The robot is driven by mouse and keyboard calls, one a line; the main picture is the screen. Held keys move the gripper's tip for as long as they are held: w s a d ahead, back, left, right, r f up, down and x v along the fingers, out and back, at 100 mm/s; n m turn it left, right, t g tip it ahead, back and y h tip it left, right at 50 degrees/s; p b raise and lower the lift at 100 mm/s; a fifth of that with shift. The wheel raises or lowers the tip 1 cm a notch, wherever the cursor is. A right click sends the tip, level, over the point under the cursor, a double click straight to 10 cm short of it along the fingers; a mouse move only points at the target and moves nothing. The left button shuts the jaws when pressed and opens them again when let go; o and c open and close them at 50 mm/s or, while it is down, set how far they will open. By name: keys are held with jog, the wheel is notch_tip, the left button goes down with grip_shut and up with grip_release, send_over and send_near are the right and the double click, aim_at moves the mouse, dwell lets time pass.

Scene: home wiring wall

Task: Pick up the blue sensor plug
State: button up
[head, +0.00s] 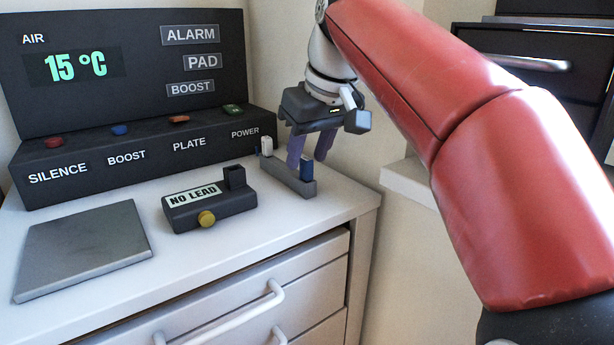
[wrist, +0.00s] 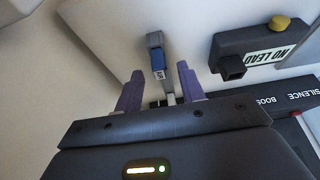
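In the wrist view the blue plug (wrist: 158,61) shows just ahead of the gap between the purple fingertips. My gripper (head: 308,160) points down over the holder with its fingers apart and nothing visibly held. In the wrist view my gripper (wrist: 160,72) is open, a finger on each side of the plug's line. I cannot tell whether either finger touches the plug.
A white plug (head: 267,146) stands at the holder's far end. A dark tester box (head: 215,208) reading NO LEAD, with a black socket and yellow knob, sits to the left. A grey plate (head: 82,248) lies farther left. A control panel (head: 130,75) stands behind.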

aim_at(306, 159)
jog(key=shift+x, duration=1.15)
grip_shut()
jog(key=shift+r, duration=0.1)
jog(key=shift+r+p, duration=0.65)
jog(key=shift+r, duration=4.3)
